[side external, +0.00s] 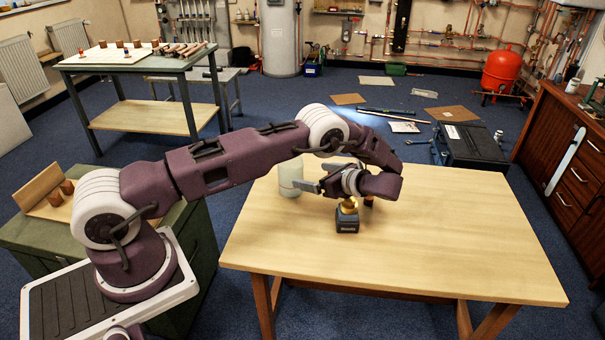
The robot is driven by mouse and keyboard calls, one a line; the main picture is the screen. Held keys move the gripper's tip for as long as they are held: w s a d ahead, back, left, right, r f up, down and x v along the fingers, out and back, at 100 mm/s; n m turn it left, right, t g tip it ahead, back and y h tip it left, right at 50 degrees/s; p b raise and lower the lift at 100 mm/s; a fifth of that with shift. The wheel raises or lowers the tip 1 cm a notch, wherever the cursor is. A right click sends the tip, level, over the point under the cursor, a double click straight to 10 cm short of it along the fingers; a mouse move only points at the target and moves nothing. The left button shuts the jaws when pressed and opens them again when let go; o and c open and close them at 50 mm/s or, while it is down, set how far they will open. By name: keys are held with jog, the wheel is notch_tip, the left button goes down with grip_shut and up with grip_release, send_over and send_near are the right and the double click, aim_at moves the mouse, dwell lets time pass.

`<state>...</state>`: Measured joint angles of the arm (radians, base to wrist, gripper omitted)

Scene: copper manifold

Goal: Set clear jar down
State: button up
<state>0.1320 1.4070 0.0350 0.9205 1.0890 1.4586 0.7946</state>
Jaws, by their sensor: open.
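The clear jar (290,179) stands upright on the wooden table (430,245), near its back left edge. It looks pale and translucent. My gripper (308,178) reaches left toward the jar from the right, low over the table. Its grey fingers are apart, close to the jar's right side. From this angle I cannot tell whether a finger touches the jar or overlaps it only in the picture.
A dark block with a brass-coloured top (347,217) stands just below my gripper, and a small copper-brown piece (368,201) shows beside it. The right and front of the table are clear. A dark toolbox (468,146) sits on the floor behind.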

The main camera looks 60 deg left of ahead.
jog(key=s+d+r+n+h, duration=0.2)
jog(key=s+r+n, duration=0.1)
jog(key=r, duration=0.4)
jog(key=s+d+r+n+t+h, duration=0.1)
jog(key=s+d+r+n+h, duration=0.15)
jog(key=r, duration=0.55)
jog(key=s+d+r+n+h, duration=0.2)
jog(key=s+d+r+n, duration=0.15)
jog(key=r, duration=0.35)
jog(key=s+d+r+n+t+h, duration=0.2)
jog(key=s+d, duration=0.1)
jog(key=s, duration=0.4)
jog(key=s+d+r+n+t+h, duration=0.2)
jog(key=s+d+n, duration=0.1)
jog(key=s, duration=0.5)
jog(key=s+d+r+n+t+h, duration=0.1)
jog(key=s+d+n+t+h, duration=0.1)
jog(key=s, duration=0.6)
jog(key=shift+s+d+r+n+h, duration=0.15)
jog(key=shift+d+r+n+h, duration=0.25)
jog(key=shift+d, duration=0.85)
